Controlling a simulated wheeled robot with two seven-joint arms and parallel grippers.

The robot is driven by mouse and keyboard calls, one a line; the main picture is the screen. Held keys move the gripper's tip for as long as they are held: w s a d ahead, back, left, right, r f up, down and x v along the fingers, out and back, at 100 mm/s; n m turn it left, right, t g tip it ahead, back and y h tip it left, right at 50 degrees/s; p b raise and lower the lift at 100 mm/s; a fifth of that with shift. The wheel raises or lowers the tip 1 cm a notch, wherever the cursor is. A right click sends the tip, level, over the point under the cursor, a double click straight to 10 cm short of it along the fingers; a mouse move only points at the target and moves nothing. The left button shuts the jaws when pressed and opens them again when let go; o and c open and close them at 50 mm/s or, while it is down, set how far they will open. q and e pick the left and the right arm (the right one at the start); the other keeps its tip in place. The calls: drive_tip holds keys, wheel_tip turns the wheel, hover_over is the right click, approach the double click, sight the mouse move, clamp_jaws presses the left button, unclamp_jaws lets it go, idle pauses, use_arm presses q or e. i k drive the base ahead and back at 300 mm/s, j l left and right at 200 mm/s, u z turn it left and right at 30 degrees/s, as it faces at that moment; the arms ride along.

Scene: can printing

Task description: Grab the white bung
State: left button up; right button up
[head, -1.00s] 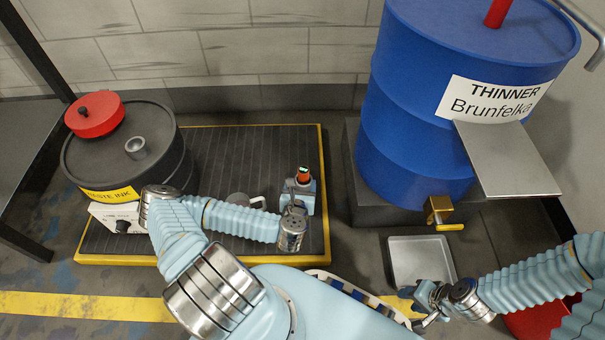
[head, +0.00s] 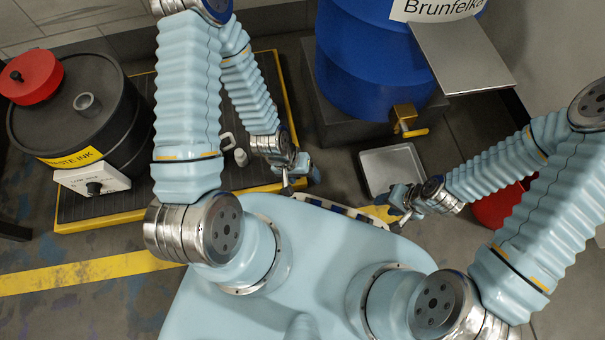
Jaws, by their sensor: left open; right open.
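I cannot make out a white bung for certain. A small pale grey-white piece (head: 240,157) rests on the ribbed platform, just left of my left wrist; whether it is the bung I cannot tell. The black waste ink drum (head: 110,125) stands at the left with a short open grey neck (head: 84,103) on its lid. My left gripper (head: 302,175) is open near the platform's right edge, right of the pale piece and apart from it. My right gripper (head: 397,207) is open, below the grey metal tray.
A red cap-like disc (head: 31,76) sits on the drum. The ribbed platform (head: 75,205) has a yellow edge. The blue thinner barrel (head: 365,65) with a brass tap (head: 404,118) stands behind the shallow tray (head: 393,168). A red bucket (head: 492,208) is partly behind my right arm.

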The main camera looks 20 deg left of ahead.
sight(241, 159)
drive_tip(key=k+l+u, duration=0.1)
drive_tip(key=u, duration=0.2)
drive_tip(key=k+l+u, duration=0.1)
drive_tip(key=u, duration=0.9)
drive_tip(key=i+u, duration=0.2)
drive_tip(key=k+j+z, duration=0.35)
drive_tip(key=z, duration=0.15)
drive_tip(key=k+j+z, duration=0.15)
drive_tip(key=k+z, duration=0.35)
